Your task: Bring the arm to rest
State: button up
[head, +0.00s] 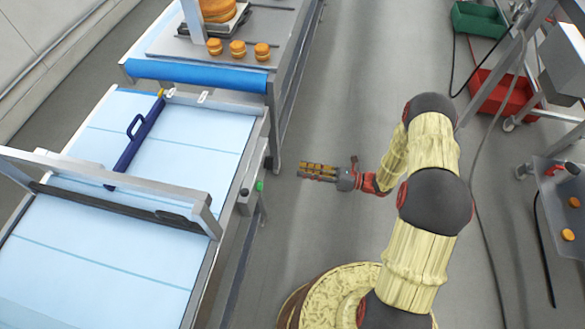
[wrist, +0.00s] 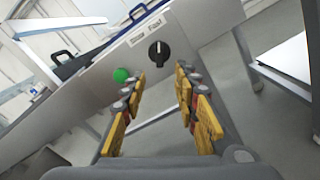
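My gripper (head: 318,172) is at the end of my yellow and black arm, held out over the open floor to the right of the conveyor (head: 60,262). In the wrist view my gripper (wrist: 165,112) is open, with its yellow-padded fingers apart and nothing between them. Beyond the fingers is the conveyor's side panel with a green button (wrist: 121,75) and a black knob (wrist: 158,54). The gripper appears clear of the panel.
A metal table (head: 230,50) at the back holds several orange rounds. A blue bar with a handle (head: 135,140) lies across the belt. A red crate (head: 505,95), a green crate (head: 478,20) and a grey tray (head: 560,205) with rounds are at right. Floor around my gripper is clear.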

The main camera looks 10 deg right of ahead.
jog(key=shift+v, duration=0.8)
jog(key=shift+f, duration=0.1)
